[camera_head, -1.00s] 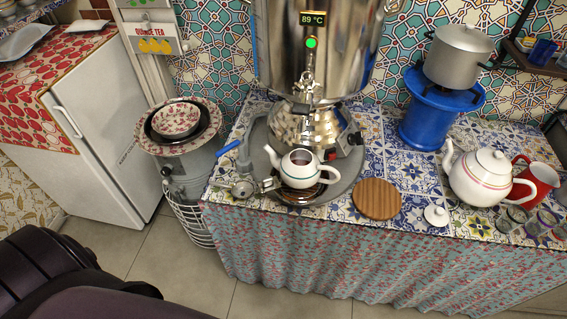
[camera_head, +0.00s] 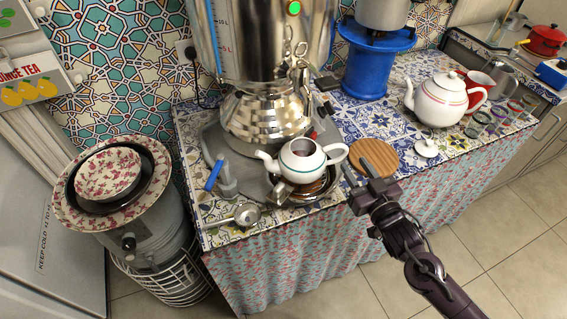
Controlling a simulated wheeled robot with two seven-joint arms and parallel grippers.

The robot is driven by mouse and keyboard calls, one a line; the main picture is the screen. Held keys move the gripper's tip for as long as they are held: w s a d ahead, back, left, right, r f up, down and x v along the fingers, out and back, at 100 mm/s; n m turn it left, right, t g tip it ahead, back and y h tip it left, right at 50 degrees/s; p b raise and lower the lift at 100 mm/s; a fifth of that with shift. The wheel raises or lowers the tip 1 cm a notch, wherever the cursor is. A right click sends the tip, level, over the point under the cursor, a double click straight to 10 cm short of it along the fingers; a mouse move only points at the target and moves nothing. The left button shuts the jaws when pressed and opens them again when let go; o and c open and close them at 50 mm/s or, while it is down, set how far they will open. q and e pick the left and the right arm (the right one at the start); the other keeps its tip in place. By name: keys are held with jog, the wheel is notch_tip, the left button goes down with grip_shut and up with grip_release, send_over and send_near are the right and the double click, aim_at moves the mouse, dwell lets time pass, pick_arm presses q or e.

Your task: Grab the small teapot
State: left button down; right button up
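The small teapot (camera_head: 300,160) is white with a thin dark band and has no lid on. It sits upright on a round stand in front of the samovar (camera_head: 265,120), spout to the left and handle to the right. My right gripper (camera_head: 358,168) comes in from the lower right, open and empty. In the picture its fingers lie just right of the teapot's handle, over the table's front edge near the wooden board; I see no contact. My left gripper is out of view.
A round wooden board (camera_head: 374,157) and a small white lid (camera_head: 426,148) lie to the right. A larger white teapot (camera_head: 440,100) stands farther right beside glasses. A blue stand (camera_head: 368,62) holds a pot. A strainer (camera_head: 246,214) lies at the front left.

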aim_at(347, 152)
jog(key=shift+w, duration=0.95)
jog(key=shift+f+p+x, duration=0.15)
jog(key=shift+p+x, duration=0.15)
jog(key=shift+x, duration=1.05)
jog(key=shift+f+p+x, duration=0.15)
jog(key=shift+p+x, duration=0.1)
jog(key=shift+x, duration=1.1)
jog(key=shift+c, duration=0.5)
grip_shut()
jog(key=shift+r, duration=0.1)
